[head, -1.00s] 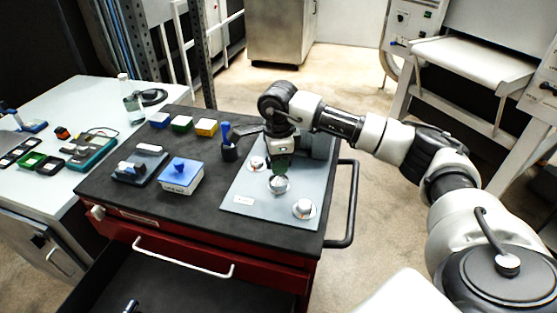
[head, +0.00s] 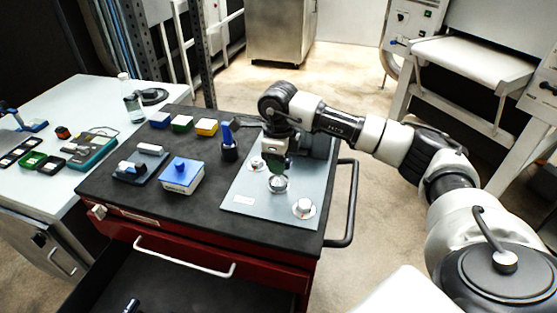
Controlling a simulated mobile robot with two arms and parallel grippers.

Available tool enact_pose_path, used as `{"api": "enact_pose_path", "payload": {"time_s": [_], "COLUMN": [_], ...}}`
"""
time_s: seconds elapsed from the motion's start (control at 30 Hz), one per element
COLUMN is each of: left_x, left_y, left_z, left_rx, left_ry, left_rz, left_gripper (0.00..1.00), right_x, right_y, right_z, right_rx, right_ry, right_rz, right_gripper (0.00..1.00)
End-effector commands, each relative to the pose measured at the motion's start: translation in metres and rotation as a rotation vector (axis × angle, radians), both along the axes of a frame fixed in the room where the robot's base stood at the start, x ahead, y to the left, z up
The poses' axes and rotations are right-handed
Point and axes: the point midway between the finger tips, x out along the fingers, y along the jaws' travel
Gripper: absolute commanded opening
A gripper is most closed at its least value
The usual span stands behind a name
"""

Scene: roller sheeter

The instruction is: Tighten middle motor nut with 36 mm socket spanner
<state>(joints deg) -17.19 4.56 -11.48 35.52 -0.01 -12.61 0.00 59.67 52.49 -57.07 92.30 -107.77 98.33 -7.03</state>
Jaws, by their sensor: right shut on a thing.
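A grey plate (head: 246,210) lies on the right of the black cart top and bears three motor nuts on round washers. The middle nut (head: 278,184) is directly below my right gripper (head: 278,163). The near nut (head: 304,206) and the far nut (head: 257,165) sit on either side of it along the plate. My right gripper points down and is shut on a dark green piece, likely the socket spanner, mostly hidden by the gripper. The lower end of the piece is close above the middle nut; I cannot tell whether they touch. My left gripper is not in view.
A blue-handled tool (head: 227,134) stands in a dark cup (head: 229,152) left of the plate. A blue-topped box (head: 182,175) and several small coloured boxes stand on the cart (head: 120,185). A drawer (head: 185,280) is open in front. A white table (head: 60,110) adjoins left.

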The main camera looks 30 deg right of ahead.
Motion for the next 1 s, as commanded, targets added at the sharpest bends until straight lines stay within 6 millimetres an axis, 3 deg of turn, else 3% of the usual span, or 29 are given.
{"api": "enact_pose_path", "payload": {"time_s": [0.2,0.47,0.77,1.0], "left_x": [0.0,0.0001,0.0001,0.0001], "left_y": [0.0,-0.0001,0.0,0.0], "left_z": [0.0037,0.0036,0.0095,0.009], "left_rx": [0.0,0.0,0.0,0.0], "left_ry": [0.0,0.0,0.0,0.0], "left_rz": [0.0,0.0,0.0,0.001], "left_gripper": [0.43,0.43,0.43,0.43], "right_x": [0.0,0.0001,0.0001,0.0001], "right_y": [-0.0001,-0.0001,0.0001,0.0], "right_z": [0.0006,0.0005,0.001,0.0004], "right_rx": [0.0,0.0,0.001,0.0], "right_ry": [0.0,0.0,0.001,0.0], "right_rz": [-0.202,-0.215,-0.502,-0.523], "right_gripper": [0.0,0.0,0.0,0.0]}}
